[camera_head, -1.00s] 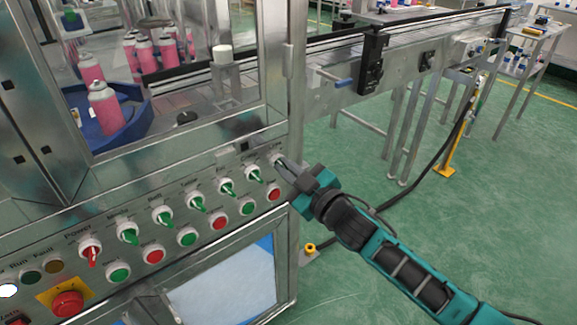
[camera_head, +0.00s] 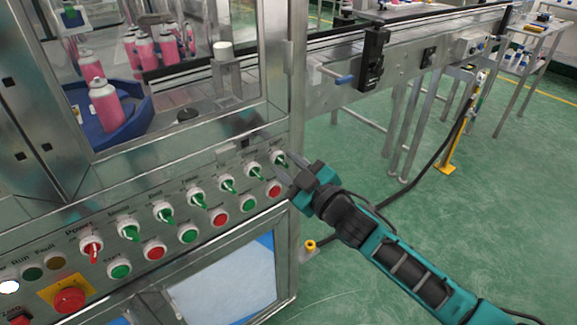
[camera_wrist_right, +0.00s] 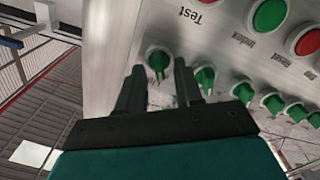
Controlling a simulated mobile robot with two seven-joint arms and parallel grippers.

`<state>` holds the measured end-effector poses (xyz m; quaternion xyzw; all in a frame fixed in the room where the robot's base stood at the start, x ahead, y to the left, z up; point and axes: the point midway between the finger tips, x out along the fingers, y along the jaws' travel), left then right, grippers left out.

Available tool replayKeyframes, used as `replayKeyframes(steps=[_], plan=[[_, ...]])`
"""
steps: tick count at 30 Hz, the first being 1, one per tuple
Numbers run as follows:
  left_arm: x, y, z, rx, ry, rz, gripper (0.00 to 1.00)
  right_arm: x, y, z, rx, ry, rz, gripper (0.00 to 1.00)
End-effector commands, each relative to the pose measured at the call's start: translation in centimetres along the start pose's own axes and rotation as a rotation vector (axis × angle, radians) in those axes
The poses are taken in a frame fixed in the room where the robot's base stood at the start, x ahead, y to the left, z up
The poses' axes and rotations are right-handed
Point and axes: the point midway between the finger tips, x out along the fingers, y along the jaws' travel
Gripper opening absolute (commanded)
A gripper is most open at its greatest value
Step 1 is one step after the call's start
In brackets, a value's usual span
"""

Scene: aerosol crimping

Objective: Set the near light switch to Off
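The row of rotary switches runs along the sloped steel panel. The rightmost switch (camera_head: 278,157) has a white collar and a green handle; its label is too small to read, so I cannot confirm it is the light switch. In the right wrist view a green switch (camera_wrist_right: 158,60) shows just beyond and between my fingertips. My right gripper (camera_head: 284,166) is open, its two fingers (camera_wrist_right: 159,82) apart on either side of that switch. Whether they touch the handle I cannot tell. My left gripper is not in view.
More green-handled switches (camera_head: 228,185) and a red Power switch (camera_head: 91,249) sit left along the row. Red and green push buttons (camera_head: 220,219) lie below them, with a red emergency stop (camera_head: 69,300) at lower left.

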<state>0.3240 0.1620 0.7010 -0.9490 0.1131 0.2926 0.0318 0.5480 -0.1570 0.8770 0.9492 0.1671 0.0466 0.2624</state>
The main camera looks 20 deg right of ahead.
Motion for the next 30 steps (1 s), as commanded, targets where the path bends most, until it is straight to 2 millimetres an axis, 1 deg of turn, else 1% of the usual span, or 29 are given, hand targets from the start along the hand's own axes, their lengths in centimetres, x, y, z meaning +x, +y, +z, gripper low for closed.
replayKeyframes(steps=[5, 8, 21, 24, 30], plan=[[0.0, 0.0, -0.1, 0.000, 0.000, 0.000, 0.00, -0.5, 0.0, 0.1, 0.001, -0.002, -0.001, 0.35], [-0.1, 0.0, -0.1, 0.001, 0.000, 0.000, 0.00, -1.6, 0.0, 0.1, 0.002, -0.003, -0.001, 0.35], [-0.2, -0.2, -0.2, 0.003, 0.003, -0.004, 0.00, -9.2, -0.1, 0.1, 0.002, -0.003, -0.001, 0.35], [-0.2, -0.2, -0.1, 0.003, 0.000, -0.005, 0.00, -10.6, -0.1, 0.1, 0.001, -0.003, -0.001, 0.35], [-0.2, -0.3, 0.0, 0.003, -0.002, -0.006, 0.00, -12.4, 0.0, 0.0, 0.000, -0.001, 0.000, 0.35]])
